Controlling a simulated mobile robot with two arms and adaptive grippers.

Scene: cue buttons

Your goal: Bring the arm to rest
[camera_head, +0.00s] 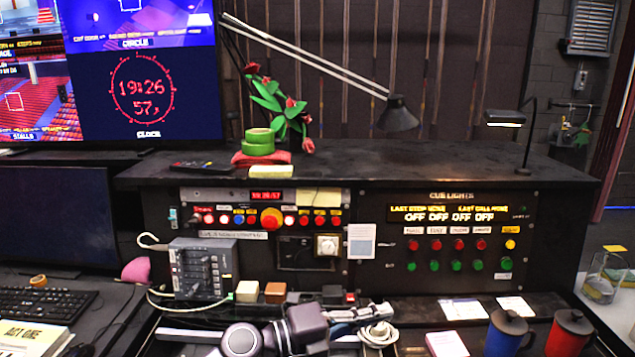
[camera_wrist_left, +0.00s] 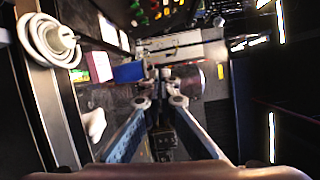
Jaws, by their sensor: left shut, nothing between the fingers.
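My left gripper (camera_head: 360,312) is low in the middle of the head view, above the front of the desk. Its arm is folded in from the bottom. In the left wrist view the fingers of my left gripper (camera_wrist_left: 161,88) run inward and meet, shut with nothing between them. The cue lights panel (camera_head: 384,222) stands behind and to the right, with rows of red buttons (camera_head: 459,244) and green buttons (camera_head: 456,265). The gripper is apart from these buttons. My right gripper does not show.
A coiled white cable (camera_head: 378,334) lies close by the gripper. A blue mug (camera_head: 507,335) and a red mug (camera_head: 569,333) stand at the front right. A grey intercom box (camera_head: 203,268), a keyboard (camera_head: 45,303) and a script (camera_head: 32,336) are on the left.

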